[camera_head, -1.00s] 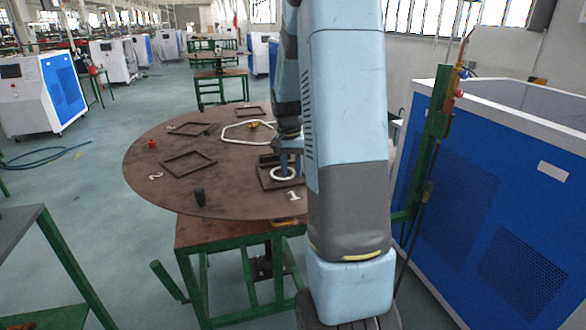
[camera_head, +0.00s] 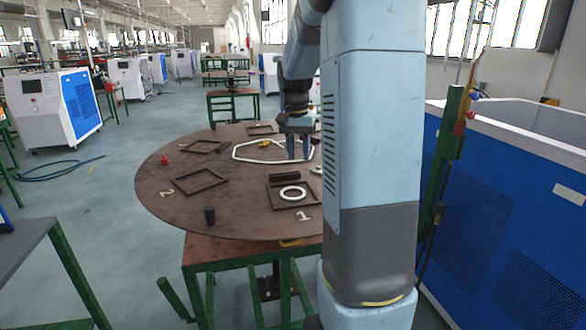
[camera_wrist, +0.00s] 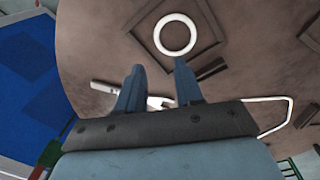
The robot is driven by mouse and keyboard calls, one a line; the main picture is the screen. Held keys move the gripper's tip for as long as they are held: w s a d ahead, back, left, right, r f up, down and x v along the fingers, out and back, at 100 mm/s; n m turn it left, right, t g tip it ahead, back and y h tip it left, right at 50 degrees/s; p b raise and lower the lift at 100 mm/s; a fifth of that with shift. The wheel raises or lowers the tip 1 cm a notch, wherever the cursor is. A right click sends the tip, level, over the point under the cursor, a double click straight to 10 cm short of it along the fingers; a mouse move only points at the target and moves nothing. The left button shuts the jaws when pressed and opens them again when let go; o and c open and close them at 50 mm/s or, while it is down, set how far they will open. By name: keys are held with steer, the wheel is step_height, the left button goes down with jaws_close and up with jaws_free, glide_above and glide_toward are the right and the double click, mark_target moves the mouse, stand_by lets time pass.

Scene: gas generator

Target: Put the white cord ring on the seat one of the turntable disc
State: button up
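A round white ring (camera_head: 283,193) lies flat inside the square dark frame (camera_head: 271,203) beside the white numeral 1 (camera_head: 303,215) on the brown turntable disc (camera_head: 235,222). The wrist view shows the ring (camera_wrist: 158,37) whole, lying within the frame (camera_wrist: 216,35). My gripper (camera_head: 298,157) is above the disc, behind the ring in the head view. In the wrist view my gripper (camera_wrist: 159,66) has its two fingers apart with nothing between them. They are clear of the ring. My arm hides the right part of the disc in the head view.
A larger white angular loop (camera_head: 236,153) lies farther back on the disc, with a yellow piece (camera_head: 264,143) near it. Other square frames, a black knob (camera_head: 209,216) and a red piece (camera_head: 165,161) are also there. A blue-and-white cabinet (camera_head: 490,190) stands right.

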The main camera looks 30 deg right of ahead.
steer(key=s+a+r+n+t, duration=0.35)
steer(key=s+a+r, duration=0.35)
steer(key=s+a, duration=0.5)
steer(key=s+a+f+n+t, duration=0.1)
steer(key=s+a+n, duration=0.4)
steer(key=s, duration=0.6)
steer(key=shift+s+a+f+t+y, duration=0.15)
steer(key=shift+s+a+t+y, duration=0.2)
steer(key=shift+a+t, duration=0.5)
steer(key=shift+a, duration=0.2)
